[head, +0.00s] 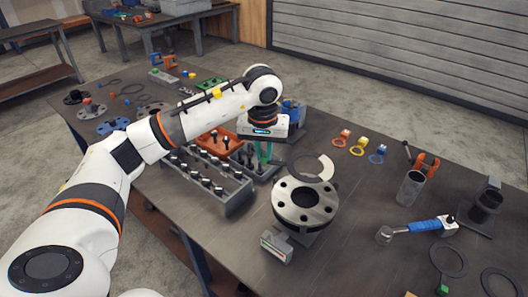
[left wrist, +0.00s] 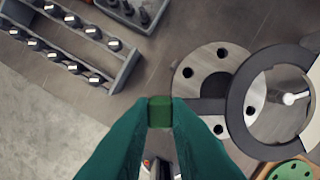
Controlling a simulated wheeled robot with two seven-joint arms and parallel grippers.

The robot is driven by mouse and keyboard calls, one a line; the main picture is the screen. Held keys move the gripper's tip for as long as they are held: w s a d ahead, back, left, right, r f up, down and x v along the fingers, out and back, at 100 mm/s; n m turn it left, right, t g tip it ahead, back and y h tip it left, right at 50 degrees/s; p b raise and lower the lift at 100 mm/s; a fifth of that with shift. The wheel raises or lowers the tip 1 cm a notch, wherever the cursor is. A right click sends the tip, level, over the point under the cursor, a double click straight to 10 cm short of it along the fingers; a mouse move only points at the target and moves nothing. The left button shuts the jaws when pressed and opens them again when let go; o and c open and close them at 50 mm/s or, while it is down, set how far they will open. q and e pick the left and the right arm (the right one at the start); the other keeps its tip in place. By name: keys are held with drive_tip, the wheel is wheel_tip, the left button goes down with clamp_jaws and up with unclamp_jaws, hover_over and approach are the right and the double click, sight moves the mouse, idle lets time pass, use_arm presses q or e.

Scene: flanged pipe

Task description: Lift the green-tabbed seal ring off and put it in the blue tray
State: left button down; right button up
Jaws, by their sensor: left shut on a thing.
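My left gripper (head: 263,155) has green fingers shut on the green tab (left wrist: 160,112) of the dark seal ring (left wrist: 236,98). The ring reaches out to the right of the fingers and is tilted in the head view (head: 293,163), where part of its far side looks pale. It hangs above the grey bolt-holed pipe flange (head: 291,212), apart from it in the head view. The flange shows partly behind the ring in the left wrist view (left wrist: 198,66). A blue object (head: 293,108) stands behind the gripper; I cannot tell if it is the blue tray. My right gripper is not in view.
A rack of bolts (head: 225,190) and an orange bin (head: 212,146) stand left of the flange. Small coloured-tab rings (head: 358,149) lie to the right. A metal cup (head: 409,190), a blue-handled tool (head: 424,226) and loose dark rings (head: 449,262) are at the right.

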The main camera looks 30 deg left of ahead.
use_arm(q)
drive_tip(key=shift+r+p, duration=1)
drive_tip(key=shift+r, duration=0.8)
drive_tip(key=shift+d+f, duration=0.1)
